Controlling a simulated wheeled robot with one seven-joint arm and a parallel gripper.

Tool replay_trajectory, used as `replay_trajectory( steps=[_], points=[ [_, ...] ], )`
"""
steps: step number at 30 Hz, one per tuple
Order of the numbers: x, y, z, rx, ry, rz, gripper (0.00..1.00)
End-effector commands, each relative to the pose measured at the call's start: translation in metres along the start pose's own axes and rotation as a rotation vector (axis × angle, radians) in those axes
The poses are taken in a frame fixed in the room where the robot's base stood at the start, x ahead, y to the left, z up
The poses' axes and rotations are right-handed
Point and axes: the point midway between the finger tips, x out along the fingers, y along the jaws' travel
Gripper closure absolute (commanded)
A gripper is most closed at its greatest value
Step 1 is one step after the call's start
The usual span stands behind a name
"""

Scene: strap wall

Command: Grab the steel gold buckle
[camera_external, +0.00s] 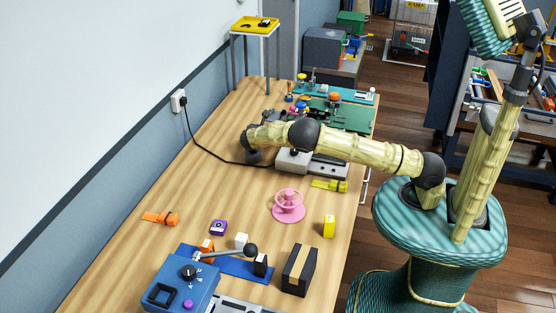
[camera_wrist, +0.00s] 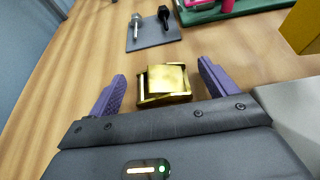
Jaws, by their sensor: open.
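The gold buckle (camera_wrist: 165,83) lies on the wooden table in the wrist view. It is a shiny, blocky metal piece with a frame at its lower edge. My gripper (camera_wrist: 160,90) is open, with one purple finger on each side of the buckle and a gap on both sides. The gripper's dark palm hides the table just below the buckle. In the external view my gripper (camera_external: 253,157) is low over the far part of the table, and the buckle cannot be made out there.
A grey mat (camera_wrist: 153,35) with two small fittings lies beyond the buckle. A green board (camera_wrist: 225,10) is at upper right, with a yellow block (camera_wrist: 303,28) near it. A grey box (camera_external: 293,160) stands close to my gripper. A black cable (camera_external: 205,143) crosses the table.

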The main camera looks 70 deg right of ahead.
Motion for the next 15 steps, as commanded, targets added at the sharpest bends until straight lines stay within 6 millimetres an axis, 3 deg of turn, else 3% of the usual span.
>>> replay_trajectory(
  steps=[15],
  points=[
    [0.0007,0.0002,-0.0004,-0.001,0.000,0.001,0.15]
  ],
)
